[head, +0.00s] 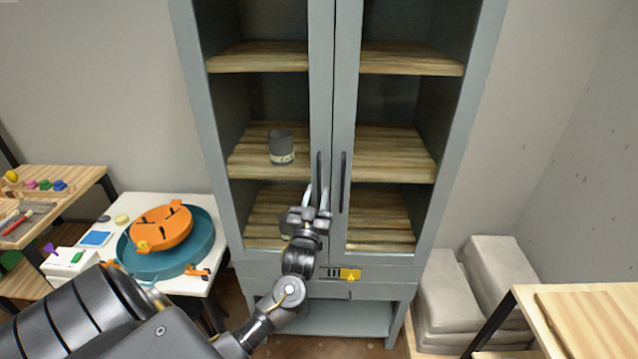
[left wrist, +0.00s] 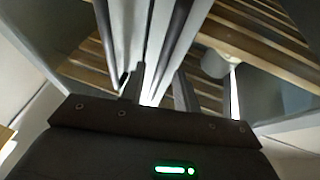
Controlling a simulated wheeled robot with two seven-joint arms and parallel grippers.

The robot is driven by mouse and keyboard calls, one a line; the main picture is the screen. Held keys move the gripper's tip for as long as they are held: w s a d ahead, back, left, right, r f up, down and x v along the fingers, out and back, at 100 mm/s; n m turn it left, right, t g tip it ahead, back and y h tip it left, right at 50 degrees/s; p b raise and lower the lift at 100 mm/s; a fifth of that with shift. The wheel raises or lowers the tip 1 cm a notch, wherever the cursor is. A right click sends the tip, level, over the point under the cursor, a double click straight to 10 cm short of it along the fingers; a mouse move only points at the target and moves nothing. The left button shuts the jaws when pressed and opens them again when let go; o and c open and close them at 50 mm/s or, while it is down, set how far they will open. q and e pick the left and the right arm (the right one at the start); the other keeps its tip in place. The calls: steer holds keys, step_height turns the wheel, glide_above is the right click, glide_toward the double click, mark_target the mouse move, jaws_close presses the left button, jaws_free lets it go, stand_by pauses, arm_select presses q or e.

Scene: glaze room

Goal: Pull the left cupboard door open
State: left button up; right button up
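The grey cupboard has two glazed doors that are shut. The left door (head: 321,90) has a dark vertical bar handle (head: 319,170). The right door (head: 348,90) has a matching handle (head: 343,180). My left gripper (head: 317,194) is at the lower part of the left handle, with its fingers apart. In the left wrist view, my left gripper's fingers (left wrist: 160,88) stand on either side of a dark bar, the left handle (left wrist: 174,42), with gaps beside it. The right handle (left wrist: 106,38) lies outside the fingers there. My right gripper is not in view.
A grey cup (head: 281,147) stands on the middle shelf behind the left door. A yellow latch-like piece (head: 349,275) is below the doors. A white table (head: 133,203) with a teal and orange round device stands left. Grey bags (head: 452,300) and a wooden table (head: 585,315) are right.

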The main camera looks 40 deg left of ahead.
arm_select(q)
steer(key=shift+x, duration=1.2)
jaws_close()
